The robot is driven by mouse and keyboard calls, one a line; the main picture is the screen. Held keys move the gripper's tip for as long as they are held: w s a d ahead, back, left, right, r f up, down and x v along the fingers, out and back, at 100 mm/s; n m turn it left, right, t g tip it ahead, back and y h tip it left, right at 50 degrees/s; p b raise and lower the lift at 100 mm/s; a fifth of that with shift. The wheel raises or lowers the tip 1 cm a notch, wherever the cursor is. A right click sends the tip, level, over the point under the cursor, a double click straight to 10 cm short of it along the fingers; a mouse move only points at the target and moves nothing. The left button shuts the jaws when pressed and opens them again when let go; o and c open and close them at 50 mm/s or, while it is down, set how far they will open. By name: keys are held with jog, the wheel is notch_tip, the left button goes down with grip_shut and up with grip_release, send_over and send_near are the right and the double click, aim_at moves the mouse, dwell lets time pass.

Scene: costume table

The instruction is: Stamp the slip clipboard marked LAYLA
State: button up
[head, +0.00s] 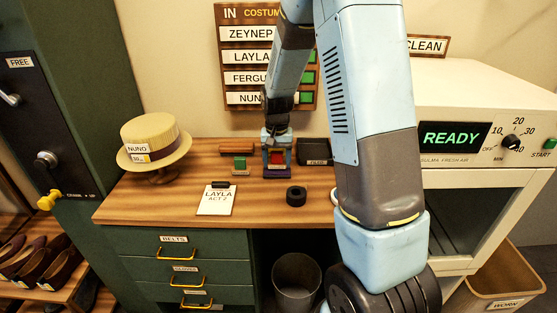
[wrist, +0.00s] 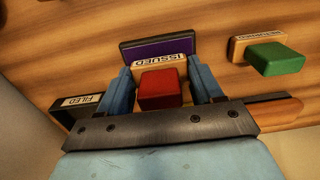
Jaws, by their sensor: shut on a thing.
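The clipboard marked LAYLA, ACT 2 (head: 216,199) lies on the desk, left of centre, with a dark clip at its top. My gripper (head: 277,150) is at the back of the desk, shut on a stamp with a red grip and a face block reading ISSUED. In the wrist view the red-gripped stamp (wrist: 161,88) sits between my blue fingers (wrist: 163,90). A purple ink pad (wrist: 135,48) is right by the stamp; I cannot tell whether they touch. A green-gripped stamp (wrist: 275,58), its label partly readable as RETURNED, stands apart, left of my gripper in the head view (head: 239,164).
A black tray labelled FILED (head: 316,152) is right of my gripper. A black ring-shaped thing (head: 296,196) lies between gripper and front edge. A straw hat marked NUNO (head: 155,143) stands at left. A white machine showing READY (head: 455,136) is at right. Desk around the clipboard is clear.

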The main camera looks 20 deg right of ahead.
jog(key=shift+f, duration=0.45)
dwell(1.3)
jog(key=shift+r, duration=0.1)
jog(key=shift+r, duration=3.45)
